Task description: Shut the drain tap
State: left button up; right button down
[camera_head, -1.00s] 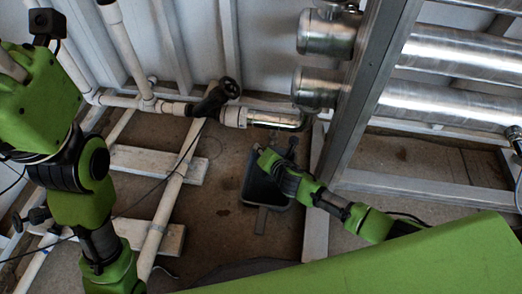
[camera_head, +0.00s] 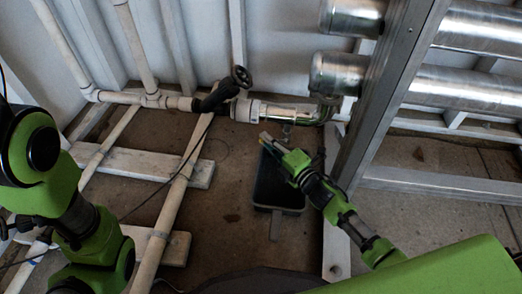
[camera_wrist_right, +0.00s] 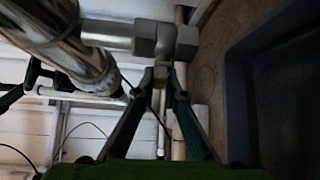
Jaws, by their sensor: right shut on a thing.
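The drain tap (camera_wrist_right: 165,42) shows in the right wrist view as a grey fitting on a short branch from the shiny metal pipe (camera_wrist_right: 75,50). In the head view the tap (camera_head: 286,128) is a small, unclear shape under the metal pipe (camera_head: 275,113). My right gripper (camera_head: 265,137) reaches in from the lower right, just below this pipe. In the wrist view its fingers (camera_wrist_right: 160,75) converge on the lower part of the tap, shut on its handle. The handle is mostly hidden between the fingertips. My left arm is at the left edge; its gripper is out of view.
A dark tray (camera_head: 280,180) lies on the floor below my right gripper. A black handwheel valve (camera_head: 225,92) sits left of the metal pipe. A metal frame post (camera_head: 385,100) stands to the right. White pipes (camera_head: 170,205) and boards cover the left floor.

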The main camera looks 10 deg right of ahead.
jog(key=shift+r+m+t+b, duration=0.35)
jog(key=shift+m+t+b, duration=0.15)
jog(key=shift+b, duration=0.05)
jog(key=c, duration=2.1)
grip_release()
jog(key=shift+r, duration=0.1)
